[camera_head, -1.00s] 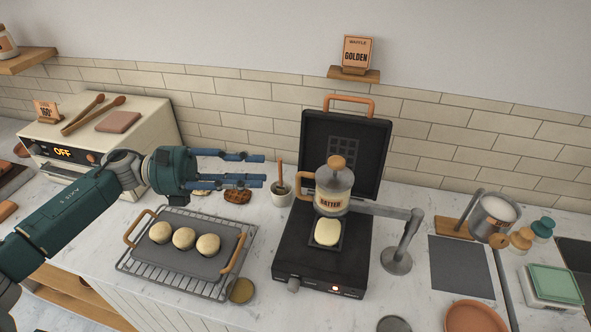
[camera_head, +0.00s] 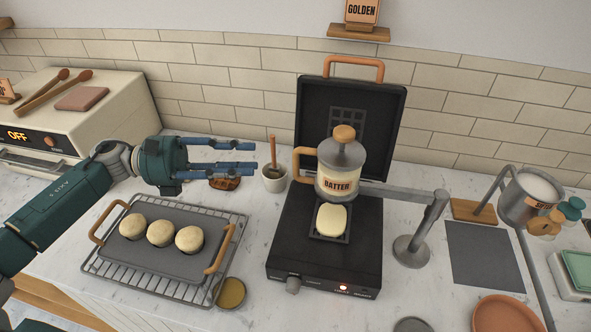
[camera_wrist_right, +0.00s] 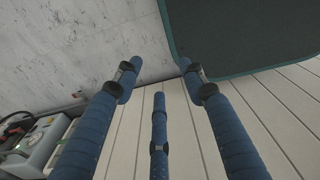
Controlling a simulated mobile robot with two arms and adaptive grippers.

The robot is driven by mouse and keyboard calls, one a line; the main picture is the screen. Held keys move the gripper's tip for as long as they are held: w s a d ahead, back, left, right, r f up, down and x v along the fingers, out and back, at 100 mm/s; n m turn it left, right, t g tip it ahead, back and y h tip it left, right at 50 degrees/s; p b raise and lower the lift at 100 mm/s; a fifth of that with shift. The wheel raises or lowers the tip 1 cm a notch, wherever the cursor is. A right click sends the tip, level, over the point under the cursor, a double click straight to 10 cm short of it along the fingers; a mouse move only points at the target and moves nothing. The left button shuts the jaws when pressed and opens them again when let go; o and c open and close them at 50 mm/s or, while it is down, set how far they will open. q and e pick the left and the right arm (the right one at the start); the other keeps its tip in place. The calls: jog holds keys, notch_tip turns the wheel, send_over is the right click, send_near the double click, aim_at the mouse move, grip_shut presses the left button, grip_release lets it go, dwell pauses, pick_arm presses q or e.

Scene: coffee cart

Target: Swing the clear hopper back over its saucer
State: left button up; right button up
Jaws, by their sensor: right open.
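The clear hopper (camera_head: 338,183), labelled BATTER, has a grey lid with a wooden knob and a wooden side handle. It hangs from a grey swing arm (camera_head: 400,197) on a post and stands over the open waffle iron (camera_head: 285,240), above pale batter (camera_head: 331,219). A small grey disc (camera_head: 412,325), possibly the saucer, is cut by the bottom edge. My left gripper (camera_head: 252,158) is open and empty, left of the hopper and apart from its handle. My right gripper (camera_wrist_right: 158,80) is open and empty in the right wrist view, beside pale slats.
A rack with a tray (camera_head: 165,262) of several dough balls stands front left. A small pot (camera_head: 274,178) stands between the left gripper and the iron. A dark mat (camera_head: 484,258), a pitcher (camera_head: 531,198) and a terracotta plate (camera_head: 503,314) are at right.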

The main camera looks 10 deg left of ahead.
aim_at(294, 162)
pick_arm(q)
jog(key=p+x, duration=0.5)
jog(key=x, duration=0.5)
jog(key=shift+s+r+p, duration=0.1)
jog(key=shift+r+p, duration=0.1)
jog(key=shift+p, duration=0.15)
jog(key=shift+d+f, duration=0.1)
jog(key=shift+d, duration=0.25)
pick_arm(e)
notch_tip(294, 162, up, 6)
jog(key=w, duration=0.1)
jog(key=shift+a, duration=0.35)
pick_arm(q)
jog(key=shift+c, duration=0.2)
grip_shut()
pick_arm(e)
jog(key=shift+d, duration=0.1)
